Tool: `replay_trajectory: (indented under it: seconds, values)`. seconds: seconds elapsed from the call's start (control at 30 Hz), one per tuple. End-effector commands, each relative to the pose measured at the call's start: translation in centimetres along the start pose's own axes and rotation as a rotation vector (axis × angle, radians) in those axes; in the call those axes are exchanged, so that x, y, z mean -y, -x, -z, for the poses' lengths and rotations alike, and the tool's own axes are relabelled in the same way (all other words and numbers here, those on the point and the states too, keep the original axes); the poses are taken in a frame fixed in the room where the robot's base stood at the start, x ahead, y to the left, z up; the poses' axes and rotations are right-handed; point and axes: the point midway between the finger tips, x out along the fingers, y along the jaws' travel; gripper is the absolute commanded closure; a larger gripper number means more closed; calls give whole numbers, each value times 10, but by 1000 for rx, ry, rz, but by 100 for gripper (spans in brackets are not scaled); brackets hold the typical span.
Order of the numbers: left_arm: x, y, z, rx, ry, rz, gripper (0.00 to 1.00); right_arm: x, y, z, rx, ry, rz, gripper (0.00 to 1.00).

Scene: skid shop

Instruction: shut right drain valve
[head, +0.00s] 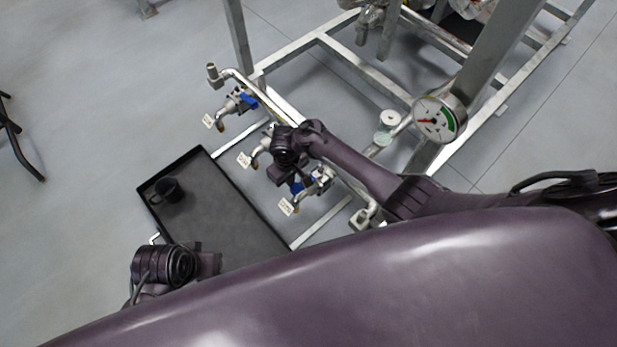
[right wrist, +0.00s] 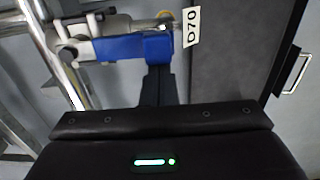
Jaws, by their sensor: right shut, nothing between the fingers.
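The right drain valve (head: 318,184) is the nearest of three on the skid pipe, with a white tag (head: 287,207) by its outlet. Its blue handle (head: 297,187) is partly hidden by my right gripper (head: 291,178). In the right wrist view the blue handle (right wrist: 130,47) lies lengthwise along the valve body, toward the tag reading D70 (right wrist: 191,27). The shut fingers (right wrist: 158,86) are at the handle's near side, close to or touching it; I cannot tell which. My left gripper (head: 209,263) is low at the left; its fingers are not clear.
Another blue-handled valve (head: 240,101) is farther back; the middle valve (head: 260,154) is partly hidden. A pressure gauge (head: 439,119) and steel frame (head: 300,55) stand right of the valves. Open floor lies left.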

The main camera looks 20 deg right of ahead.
Motion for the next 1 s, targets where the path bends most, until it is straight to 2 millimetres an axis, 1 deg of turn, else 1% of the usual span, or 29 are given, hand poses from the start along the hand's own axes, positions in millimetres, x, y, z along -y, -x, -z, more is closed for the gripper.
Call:
replay_trajectory:
  seconds: [0.23,0.5,0.87,1.0]
  values:
    - [1,6,2,-3,0,2,64,0,2,-4,1,0,0,100]
    - [0,21,5,-1,0,1,64,4,2,-21,3,1,0,100]
    - [-1,21,4,-1,0,0,64,4,0,-23,1,0,0,100]
    - [-1,26,6,-1,0,0,64,3,1,-27,1,0,0,100]
